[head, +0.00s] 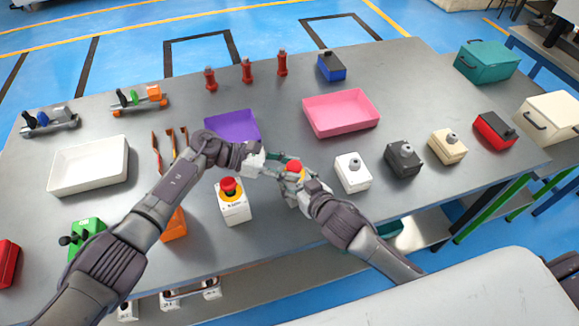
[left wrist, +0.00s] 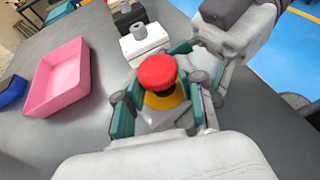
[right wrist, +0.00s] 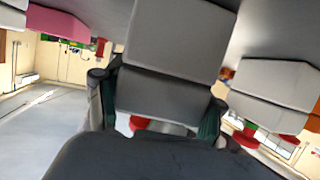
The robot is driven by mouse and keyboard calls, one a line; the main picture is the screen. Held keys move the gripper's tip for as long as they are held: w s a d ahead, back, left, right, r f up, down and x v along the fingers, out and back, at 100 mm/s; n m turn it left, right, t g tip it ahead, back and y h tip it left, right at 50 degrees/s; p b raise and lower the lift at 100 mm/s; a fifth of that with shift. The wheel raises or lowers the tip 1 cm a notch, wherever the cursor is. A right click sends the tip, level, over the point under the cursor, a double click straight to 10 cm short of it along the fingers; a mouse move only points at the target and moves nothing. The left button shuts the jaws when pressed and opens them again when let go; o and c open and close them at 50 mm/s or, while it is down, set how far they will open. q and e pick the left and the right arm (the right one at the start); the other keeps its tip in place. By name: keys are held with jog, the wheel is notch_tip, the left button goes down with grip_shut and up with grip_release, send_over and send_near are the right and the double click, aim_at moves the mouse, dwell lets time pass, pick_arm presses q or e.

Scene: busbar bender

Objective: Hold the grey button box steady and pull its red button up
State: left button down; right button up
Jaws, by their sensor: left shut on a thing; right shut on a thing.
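The grey button box (head: 291,198) stands near the front middle of the table, mostly hidden by my grippers. Its red button (head: 294,167) shows on top; in the left wrist view the button (left wrist: 157,72) sits above a yellow ring. My left gripper (head: 279,163) comes from the left and is shut on the red button, with its fingers (left wrist: 160,105) on either side. My right gripper (head: 300,186) is shut on the box from the front right. In the right wrist view the grey box (right wrist: 170,70) fills the space between its fingers (right wrist: 155,105).
A white box with a red button (head: 235,206) stands just left. Several knobbed boxes, including a white one (head: 352,172) and a dark one (head: 403,157), stand to the right. A purple tray (head: 231,125) and a pink tray (head: 341,113) lie behind. Open table lies between them.

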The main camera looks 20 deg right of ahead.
pick_arm(q)
jog(key=shift+r, duration=0.65)
jog(key=c, duration=0.7)
grip_release()
jog(key=v, duration=1.2)
jog(key=shift+f, duration=0.1)
pick_arm(e)
jog(key=o, duration=1.4)
